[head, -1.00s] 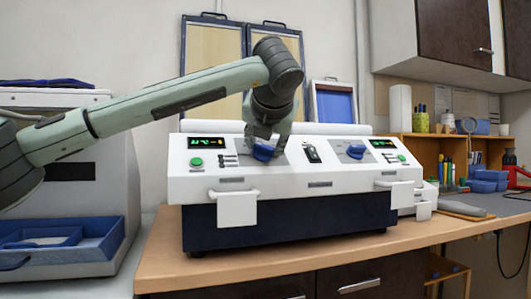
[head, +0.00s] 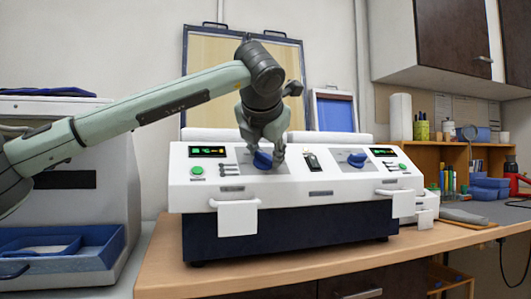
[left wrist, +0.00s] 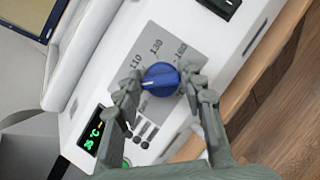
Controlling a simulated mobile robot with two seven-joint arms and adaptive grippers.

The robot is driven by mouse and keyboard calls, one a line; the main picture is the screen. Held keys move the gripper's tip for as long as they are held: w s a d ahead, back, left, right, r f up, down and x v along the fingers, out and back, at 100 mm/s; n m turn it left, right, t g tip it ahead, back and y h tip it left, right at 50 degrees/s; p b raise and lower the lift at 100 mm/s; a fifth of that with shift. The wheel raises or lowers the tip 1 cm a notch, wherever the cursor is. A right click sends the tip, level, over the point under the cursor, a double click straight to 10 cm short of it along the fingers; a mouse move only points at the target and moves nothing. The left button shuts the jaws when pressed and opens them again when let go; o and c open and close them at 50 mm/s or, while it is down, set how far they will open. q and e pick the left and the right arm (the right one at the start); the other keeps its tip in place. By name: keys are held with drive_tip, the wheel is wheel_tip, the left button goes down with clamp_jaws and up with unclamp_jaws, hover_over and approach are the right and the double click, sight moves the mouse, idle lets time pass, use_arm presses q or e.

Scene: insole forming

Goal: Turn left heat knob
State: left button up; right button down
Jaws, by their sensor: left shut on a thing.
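The left heat knob (head: 262,160) is blue and sits on the left half of the white machine's sloped front panel. My left gripper (head: 267,148) reaches it from above, with its fingers on the knob. In the left wrist view the knob (left wrist: 160,78) lies between the two fingers of my left gripper (left wrist: 158,90), which is shut on it. Printed marks 110, 130 and 160 stand around the knob on a grey plate. The right blue knob (head: 357,159) is untouched. My right gripper is not in view.
A green-lit display (head: 207,151) and a green button (head: 197,170) are left of the knob; a black switch (head: 313,161) is right of it. White front handles (head: 237,217) stick out below. A grey machine with a blue tray (head: 70,250) stands at left.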

use_arm(q)
drive_tip(key=o, duration=1.2)
drive_tip(key=shift+c, duration=0.2)
drive_tip(key=shift+s, duration=0.1)
drive_tip(key=v, duration=1.2)
